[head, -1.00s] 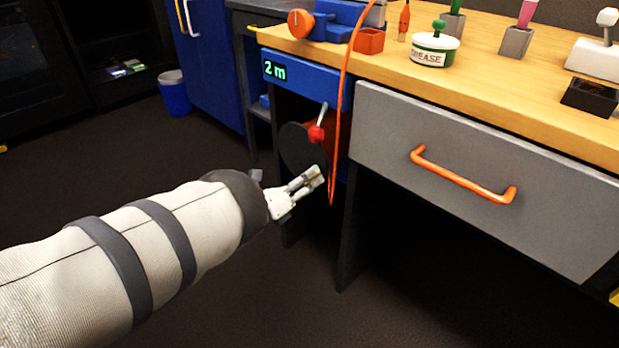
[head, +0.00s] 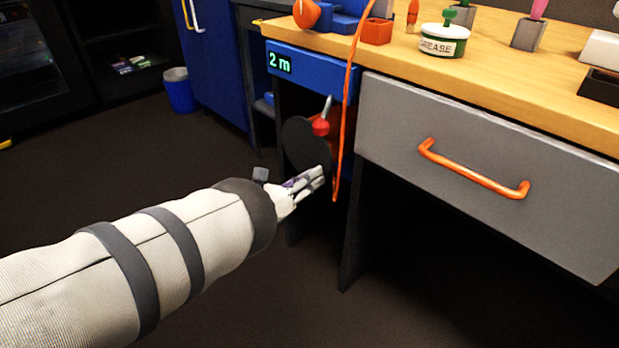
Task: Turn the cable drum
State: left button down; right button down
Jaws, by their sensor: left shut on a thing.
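The cable drum (head: 304,145) sits under the left end of the workbench, with a dark round side disc facing me and a reddish body behind it. A silver lever with a red knob (head: 320,127) stands at its upper right. An orange cable (head: 346,118) hangs down in front of it. A blue panel above reads "2 m" (head: 280,63). My left gripper (head: 312,179) is at the drum's lower edge, its fingers close together and shut on part of the drum. A small purple patch shows at the fingers; the exact gripped part is hidden. My right gripper is out of view.
A grey drawer with an orange handle (head: 472,168) is right of the drum. A grease tub (head: 443,40) and a red box (head: 376,32) stand on the wooden top. A blue bin (head: 180,90) stands on the floor, left. The floor in front is clear.

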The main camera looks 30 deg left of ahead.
pick_arm(q)
jog(key=shift+d+f, duration=0.1)
jog(key=shift+f, duration=0.05)
jog(key=c, duration=1.5)
grip_release()
jog(key=shift+s, duration=0.15)
jog(key=v, duration=1.2)
